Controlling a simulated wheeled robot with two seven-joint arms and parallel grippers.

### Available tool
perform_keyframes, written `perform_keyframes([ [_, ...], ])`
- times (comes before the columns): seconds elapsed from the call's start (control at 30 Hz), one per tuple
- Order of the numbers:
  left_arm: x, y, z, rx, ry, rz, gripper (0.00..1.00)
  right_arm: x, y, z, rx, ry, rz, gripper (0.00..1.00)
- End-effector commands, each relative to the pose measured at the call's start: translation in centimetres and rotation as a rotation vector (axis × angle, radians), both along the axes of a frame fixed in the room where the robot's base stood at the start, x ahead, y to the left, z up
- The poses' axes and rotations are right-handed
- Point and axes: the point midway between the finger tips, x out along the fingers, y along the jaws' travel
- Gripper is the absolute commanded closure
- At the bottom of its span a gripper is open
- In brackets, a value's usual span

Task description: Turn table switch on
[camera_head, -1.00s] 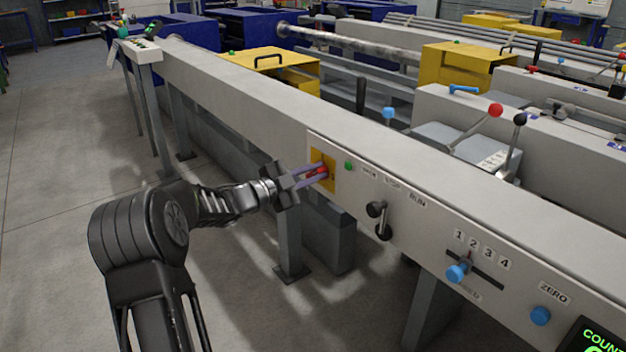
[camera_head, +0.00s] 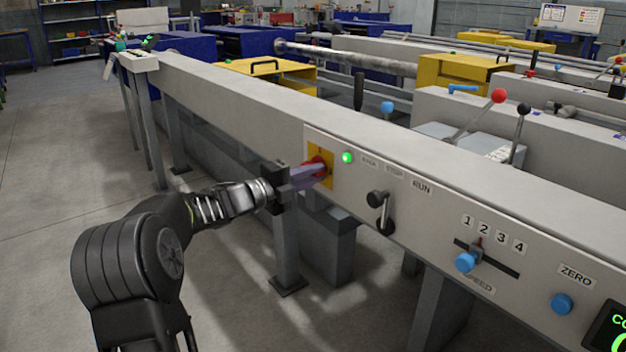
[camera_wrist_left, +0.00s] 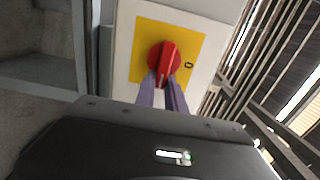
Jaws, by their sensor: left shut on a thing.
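The table switch is a red rotary knob (camera_head: 315,163) on a yellow plate (camera_head: 327,178) at the left end of the front panel. My left gripper (camera_head: 311,171) reaches it from the left, its purple fingers shut on the knob's handle. In the left wrist view the red knob (camera_wrist_left: 163,58) sits on the yellow plate (camera_wrist_left: 193,47), its bar tilted slightly from upright, with a 0 mark to its right. The fingers (camera_wrist_left: 162,80) grip the lower end of the bar. A small green lamp (camera_head: 347,158) beside the plate glows brightly. My right gripper is not in view.
Right along the panel are a black lever (camera_head: 379,207) by the RUN label, a blue speed knob (camera_head: 465,262), a blue ZERO button (camera_head: 562,303) and a counter display (camera_head: 609,328). Table legs stand below. The floor at left is open.

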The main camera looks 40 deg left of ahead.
Motion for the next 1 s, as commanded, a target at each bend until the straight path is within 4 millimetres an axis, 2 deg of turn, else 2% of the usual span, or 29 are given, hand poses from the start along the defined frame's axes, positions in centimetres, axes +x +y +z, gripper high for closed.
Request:
perform_keyframes([
  [0.43, -0.02, 0.00, -0.18, 0.016, -0.002, -0.001, 1.00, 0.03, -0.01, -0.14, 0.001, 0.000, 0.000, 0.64],
  [0.47, -0.02, 0.00, -0.18, 0.016, -0.002, -0.001, 0.85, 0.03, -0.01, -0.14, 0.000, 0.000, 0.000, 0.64],
  [0.7, -0.01, 0.00, -0.12, 0.015, -0.002, 0.000, 0.65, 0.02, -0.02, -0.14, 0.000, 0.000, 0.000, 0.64],
  [1.0, -0.12, 0.06, -0.04, 0.014, -0.003, 0.000, 0.64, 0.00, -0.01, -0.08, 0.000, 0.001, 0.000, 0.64],
])
